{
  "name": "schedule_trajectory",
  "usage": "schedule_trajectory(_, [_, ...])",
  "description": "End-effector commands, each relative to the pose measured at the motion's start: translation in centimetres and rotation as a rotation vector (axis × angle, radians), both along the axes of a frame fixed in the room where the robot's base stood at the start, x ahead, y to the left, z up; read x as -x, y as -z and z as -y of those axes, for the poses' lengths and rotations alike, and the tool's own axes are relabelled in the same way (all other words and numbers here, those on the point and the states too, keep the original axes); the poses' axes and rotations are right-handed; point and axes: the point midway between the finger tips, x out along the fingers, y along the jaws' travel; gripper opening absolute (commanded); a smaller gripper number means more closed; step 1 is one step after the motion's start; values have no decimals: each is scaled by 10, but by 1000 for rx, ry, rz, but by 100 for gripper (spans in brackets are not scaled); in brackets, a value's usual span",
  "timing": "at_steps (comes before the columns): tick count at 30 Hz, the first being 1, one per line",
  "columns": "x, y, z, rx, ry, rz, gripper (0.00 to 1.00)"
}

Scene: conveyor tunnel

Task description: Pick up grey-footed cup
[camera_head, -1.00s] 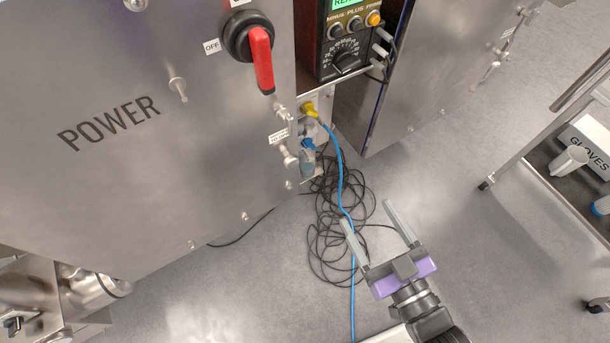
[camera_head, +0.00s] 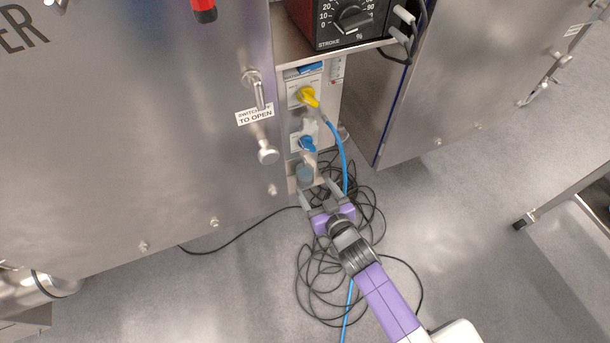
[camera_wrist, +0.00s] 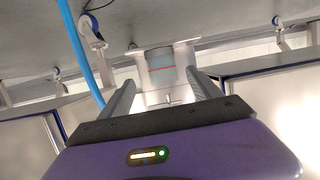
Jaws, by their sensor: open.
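A small translucent grey cup-like piece (camera_head: 305,174) sits low on the narrow panel between the metal cabinets, and I take it for the grey-footed cup. In the wrist view a translucent grey piece with a red line (camera_wrist: 161,68) shows between and beyond my fingers. My gripper (camera_head: 317,188) is open, its fingertips close to the lower part of that piece. The wrist view shows both fingers apart (camera_wrist: 160,88) with nothing gripped. I cannot tell whether the fingers touch it. Above it is a similar clear piece with a blue foot (camera_head: 307,142).
Tangled black cables (camera_head: 320,285) lie on the floor under my arm. A metal door (camera_head: 150,150) with knobs borders the left. Floor at the right is open, with a cart leg (camera_head: 524,222).

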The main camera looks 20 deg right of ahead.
Motion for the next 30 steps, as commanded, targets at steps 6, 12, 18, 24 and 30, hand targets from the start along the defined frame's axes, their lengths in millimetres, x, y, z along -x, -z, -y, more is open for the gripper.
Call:
schedule_trajectory(6, [-20, 4, -1, -12, 3, 4, 73])
schedule_trajectory(12, [-38, 10, -3, -12, 2, 4, 73])
schedule_trajectory(18, [-64, 15, -3, -12, 4, 4, 73])
schedule_trajectory(24, [-74, 20, -2, -12, 4, 3, 73])
schedule_trajectory(30, [-75, 20, -2, -11, 4, 3, 73])
